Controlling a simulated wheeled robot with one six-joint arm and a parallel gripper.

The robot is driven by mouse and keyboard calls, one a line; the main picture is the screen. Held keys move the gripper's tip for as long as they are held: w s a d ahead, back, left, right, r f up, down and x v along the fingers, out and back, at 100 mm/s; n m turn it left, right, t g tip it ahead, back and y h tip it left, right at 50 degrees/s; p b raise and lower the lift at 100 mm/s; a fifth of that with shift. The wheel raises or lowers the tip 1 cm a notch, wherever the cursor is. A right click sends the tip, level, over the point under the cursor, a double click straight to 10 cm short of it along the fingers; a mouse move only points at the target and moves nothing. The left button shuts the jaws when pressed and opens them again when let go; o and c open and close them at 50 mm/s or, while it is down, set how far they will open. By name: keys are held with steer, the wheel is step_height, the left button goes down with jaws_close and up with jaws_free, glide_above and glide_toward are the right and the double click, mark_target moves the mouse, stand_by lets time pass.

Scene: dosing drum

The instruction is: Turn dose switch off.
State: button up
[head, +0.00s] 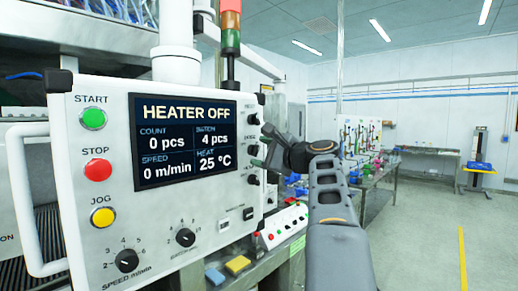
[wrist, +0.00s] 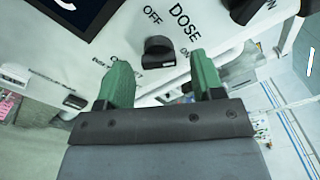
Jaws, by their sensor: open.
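The dose switch is a black rotary knob (wrist: 158,50) on the white panel, under the printed word DOSE, with OFF and ON marked beside it. I cannot tell clearly which mark it points to. My gripper (wrist: 163,75) is open, with its two green fingers apart. In the wrist view the knob shows in the gap between the fingertips, with no visible contact. In the head view my gripper (head: 266,156) is at the panel's right edge, beside the column of black knobs, and partly hides that area.
The control panel (head: 108,240) has START, STOP and JOG buttons, two lower dials and a screen (head: 186,139) reading HEATER OFF. Another black knob (head: 253,119) sits higher in the column. A bench with a small white box (head: 284,226) stands behind.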

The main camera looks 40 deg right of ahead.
steer(key=shift+w+a, duration=0.2)
steer(key=shift+w, duration=0.6)
steer(key=shift+c, duration=0.3)
